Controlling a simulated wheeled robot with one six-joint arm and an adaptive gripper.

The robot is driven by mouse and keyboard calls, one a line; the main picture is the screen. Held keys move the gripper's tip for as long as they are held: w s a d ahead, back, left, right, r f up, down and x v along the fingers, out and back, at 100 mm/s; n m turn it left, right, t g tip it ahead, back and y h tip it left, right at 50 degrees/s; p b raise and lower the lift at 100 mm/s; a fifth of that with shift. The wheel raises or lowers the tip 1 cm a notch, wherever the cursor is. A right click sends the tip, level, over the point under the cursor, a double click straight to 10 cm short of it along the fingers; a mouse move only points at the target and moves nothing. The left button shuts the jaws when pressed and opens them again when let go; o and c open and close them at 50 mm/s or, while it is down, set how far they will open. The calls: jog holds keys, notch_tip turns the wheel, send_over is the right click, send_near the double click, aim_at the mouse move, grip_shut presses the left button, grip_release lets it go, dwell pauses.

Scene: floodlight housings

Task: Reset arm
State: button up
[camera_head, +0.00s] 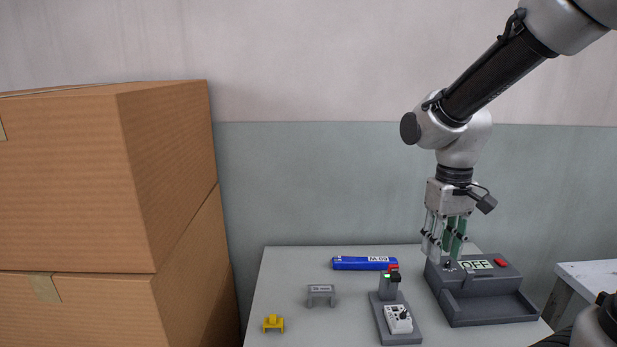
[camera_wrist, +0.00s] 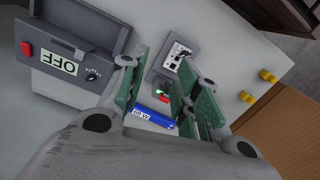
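My gripper (camera_head: 444,250) points down in the head view, close to the rear left of a dark grey station (camera_head: 490,309) with an OFF display and a red button. In the wrist view my gripper (camera_wrist: 163,82) shows its green-padded fingers apart, with nothing held between them. The station (camera_wrist: 105,27) lies at the upper left there. Whether a fingertip touches the station, I cannot tell.
On the table (camera_head: 280,280) are a blue labelled box (camera_head: 362,263), a grey stand with a white socket (camera_head: 398,319), a grey bracket (camera_head: 321,295) and a yellow part (camera_head: 273,323). Large cardboard boxes (camera_head: 75,185) stand left. A pale surface (camera_head: 590,275) is at right.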

jog(key=s+d+r+m+t, duration=0.2)
jog(key=s+d+r+t, duration=0.3)
jog(key=s+d+r, duration=0.4)
jog(key=shift+s+r, duration=0.35)
jog(key=shift+s, duration=0.9)
